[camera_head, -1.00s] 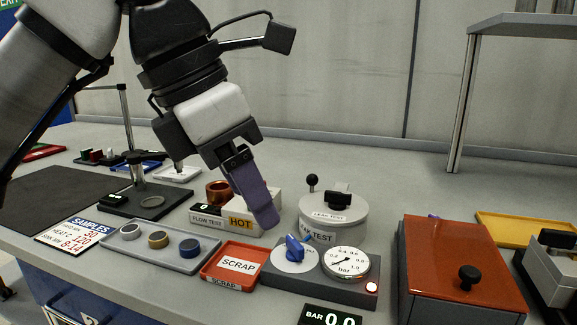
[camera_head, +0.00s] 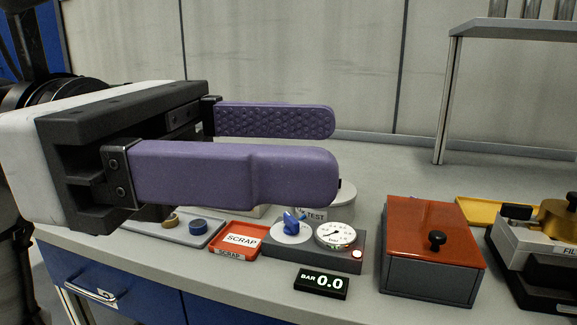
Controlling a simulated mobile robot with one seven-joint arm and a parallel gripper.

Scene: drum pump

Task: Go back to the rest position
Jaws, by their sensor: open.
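My gripper (camera_head: 325,147) fills the left and middle of the head view, close to the camera. Its two purple fingers point right and are spread apart, with nothing between them. It is raised in front of the bench and touches nothing that I can see. It hides much of the bench's back left and most of the white leak-test pot (camera_head: 345,213).
On the bench stand a grey tray (camera_head: 190,237) with rings, a red scrap tray (camera_head: 262,235), a gauge panel (camera_head: 347,262) with a blue knob, a BAR 0.0 display (camera_head: 321,284), an orange-lidded box (camera_head: 432,240) and a filter device (camera_head: 540,240). A shelf (camera_head: 510,28) rises at the back right.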

